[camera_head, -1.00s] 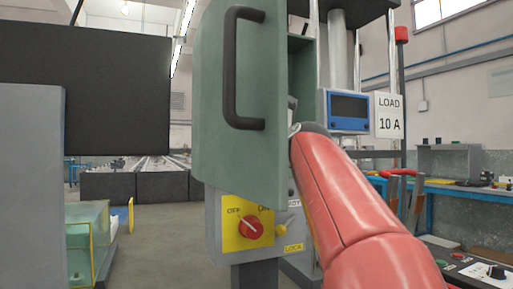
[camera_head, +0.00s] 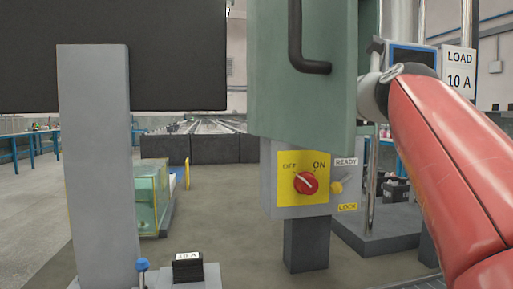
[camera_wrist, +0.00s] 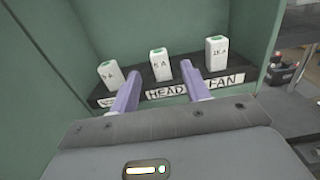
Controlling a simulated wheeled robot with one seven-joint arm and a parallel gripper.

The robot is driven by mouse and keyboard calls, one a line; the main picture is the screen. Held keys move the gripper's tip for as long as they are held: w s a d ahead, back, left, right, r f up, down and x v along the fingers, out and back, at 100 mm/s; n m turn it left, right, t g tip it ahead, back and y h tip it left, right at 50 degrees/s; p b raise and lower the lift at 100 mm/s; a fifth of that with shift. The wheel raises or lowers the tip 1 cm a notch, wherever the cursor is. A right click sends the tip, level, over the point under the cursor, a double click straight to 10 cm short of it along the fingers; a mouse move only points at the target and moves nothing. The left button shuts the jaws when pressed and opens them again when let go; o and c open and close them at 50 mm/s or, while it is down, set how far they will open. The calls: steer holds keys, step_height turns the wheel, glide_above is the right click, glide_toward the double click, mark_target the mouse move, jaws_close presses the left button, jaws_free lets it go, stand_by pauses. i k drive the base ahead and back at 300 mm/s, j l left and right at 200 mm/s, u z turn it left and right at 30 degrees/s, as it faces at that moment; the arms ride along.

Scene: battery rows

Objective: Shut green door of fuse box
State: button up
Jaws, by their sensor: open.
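The green door (camera_head: 272,95) of the fuse box stands open in the head view, with a dark bar handle (camera_head: 296,45) on its face. Below it is the grey lower part of the box with a yellow switch plate (camera_head: 290,187) and a red knob (camera_head: 306,183). My red arm reaches behind the door's right edge, so my gripper is hidden there. In the wrist view my gripper (camera_wrist: 160,69) is open, its purple fingers empty before three white fuses; the middle fuse (camera_wrist: 160,65) is between the fingertips. Labels HEAD and FAN sit below them. Green walls surround the fuses.
A grey post (camera_head: 97,150) and a large dark panel (camera_head: 120,50) stand at left. A glass tank (camera_head: 150,195) is behind the post. A LOAD 10 A sign (camera_head: 459,72) is at upper right, near my arm. Floor between the tank and the box is clear.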

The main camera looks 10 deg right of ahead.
mark_target(307, 53)
steer(key=k, duration=1)
